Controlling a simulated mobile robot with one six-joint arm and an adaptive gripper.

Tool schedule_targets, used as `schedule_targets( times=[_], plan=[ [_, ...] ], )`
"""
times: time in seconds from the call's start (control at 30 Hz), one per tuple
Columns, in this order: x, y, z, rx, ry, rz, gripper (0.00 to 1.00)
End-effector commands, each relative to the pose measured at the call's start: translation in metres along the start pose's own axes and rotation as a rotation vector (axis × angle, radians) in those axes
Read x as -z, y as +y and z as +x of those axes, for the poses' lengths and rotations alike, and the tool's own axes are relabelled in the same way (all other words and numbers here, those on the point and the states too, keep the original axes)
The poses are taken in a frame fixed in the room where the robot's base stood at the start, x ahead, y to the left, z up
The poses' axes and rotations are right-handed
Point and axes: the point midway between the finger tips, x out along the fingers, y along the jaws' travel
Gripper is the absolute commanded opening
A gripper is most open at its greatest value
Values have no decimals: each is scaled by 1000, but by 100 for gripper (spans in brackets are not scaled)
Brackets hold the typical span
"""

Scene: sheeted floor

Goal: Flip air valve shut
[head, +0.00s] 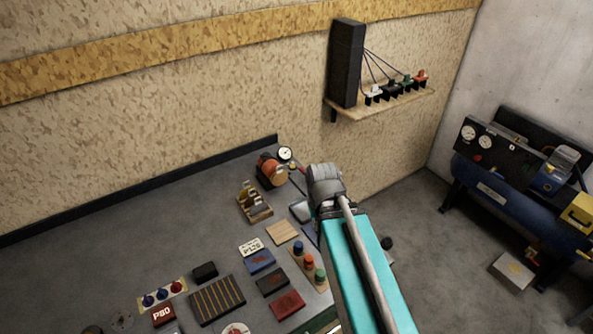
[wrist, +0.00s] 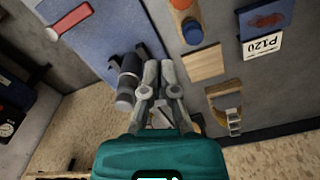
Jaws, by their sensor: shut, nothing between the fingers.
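My gripper (wrist: 159,68) is shut and empty in the wrist view, its two grey fingers close together above the far end of the bench. In the head view the grey end of my arm (head: 325,184) hangs near the bench's right end, and its fingertips are hard to make out. I cannot tell for sure which part is the air valve. A red bar with a pale end (wrist: 68,21) lies on a blue-grey panel (wrist: 88,38), apart from the gripper. A dark, grey-ended cylinder (wrist: 127,82) is just left of the fingers. A round gauge (head: 285,153) and red fitting (head: 300,168) show beyond my arm.
An orange-and-black device (head: 270,170) and a wooden clamp-like piece (head: 252,205) stand on the grey bench (head: 90,250). A wooden block (head: 283,232) and colored knobs (head: 308,262) are nearer. A blue compressor (head: 500,200) stands right, beyond open floor. A shelf (head: 385,103) hangs above.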

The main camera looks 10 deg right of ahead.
Motion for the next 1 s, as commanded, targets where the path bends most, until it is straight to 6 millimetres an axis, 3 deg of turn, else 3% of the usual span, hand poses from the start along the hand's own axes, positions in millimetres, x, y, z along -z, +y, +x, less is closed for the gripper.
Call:
schedule_targets(
  times=[0.17,0.37,1.0],
  plan=[
    [16,5,1,12,-5,-63,0],
    [54,5,3,42,-12,-247,0],
    [222,0,9,211,39,-1155,0]
  ],
)
